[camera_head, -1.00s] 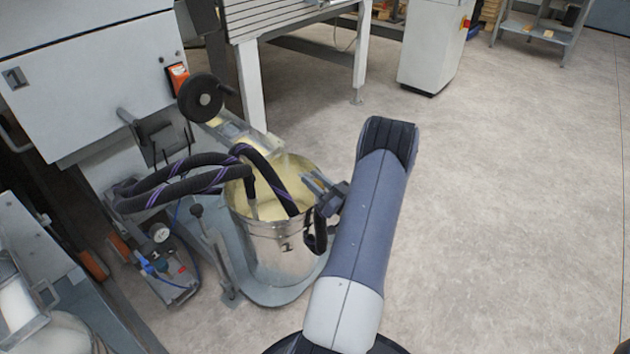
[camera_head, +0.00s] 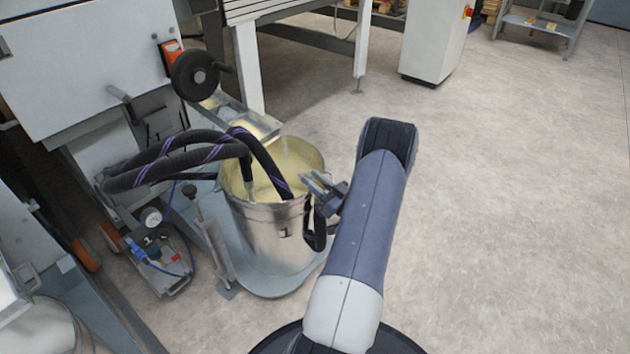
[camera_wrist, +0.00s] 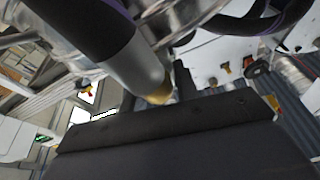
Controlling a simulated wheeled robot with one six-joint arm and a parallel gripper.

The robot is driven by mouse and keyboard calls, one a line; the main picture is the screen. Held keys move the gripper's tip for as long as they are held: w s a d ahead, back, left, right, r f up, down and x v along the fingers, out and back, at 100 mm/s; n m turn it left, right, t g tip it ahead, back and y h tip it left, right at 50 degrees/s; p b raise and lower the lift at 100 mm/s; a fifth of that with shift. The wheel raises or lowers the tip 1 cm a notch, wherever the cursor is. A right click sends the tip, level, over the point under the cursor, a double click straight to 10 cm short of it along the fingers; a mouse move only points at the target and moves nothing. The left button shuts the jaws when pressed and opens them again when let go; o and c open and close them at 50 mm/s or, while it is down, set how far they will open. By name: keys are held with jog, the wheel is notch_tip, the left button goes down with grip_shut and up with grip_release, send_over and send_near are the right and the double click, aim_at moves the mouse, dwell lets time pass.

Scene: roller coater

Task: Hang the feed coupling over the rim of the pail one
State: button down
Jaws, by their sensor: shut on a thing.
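The pail one (camera_head: 283,246) is a metal bucket marked 1, with pale yellow material inside. Dark hoses with purple stripes arch over it from the left. One hose has a grey metal end (camera_head: 248,187) inside the pail; another (camera_head: 275,172) comes down to the near right rim. My gripper (camera_head: 312,182) is at the right rim, shut on the feed coupling. In the wrist view a black hose end with a grey sleeve and brass tip (camera_wrist: 136,64) lies close before my gripper. The jaws' contact is hidden there. A dark loop hangs outside the pail below my gripper.
The pail stands on a grey-blue base plate (camera_head: 285,284). A handwheel (camera_head: 195,77) and a chute (camera_head: 240,118) are just behind it. A small pump unit (camera_head: 155,255) stands at left. The floor at right is clear; a white cabinet (camera_head: 432,40) stands at the back.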

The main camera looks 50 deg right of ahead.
jog(key=shift+f+b, duration=0.4)
jog(key=shift+b, duration=0.1)
jog(key=c, duration=1)
grip_release()
jog(key=shift+s, duration=0.1)
jog(key=p+v, duration=0.2)
jog(key=v, duration=0.8)
jog(key=shift+s, duration=0.3)
jog(key=b+x, duration=0.2)
jog(key=x, duration=0.9)
jog(key=shift+s+r+p, duration=0.1)
jog(key=shift+r+p, duration=0.15)
jog(key=shift+p, duration=0.2)
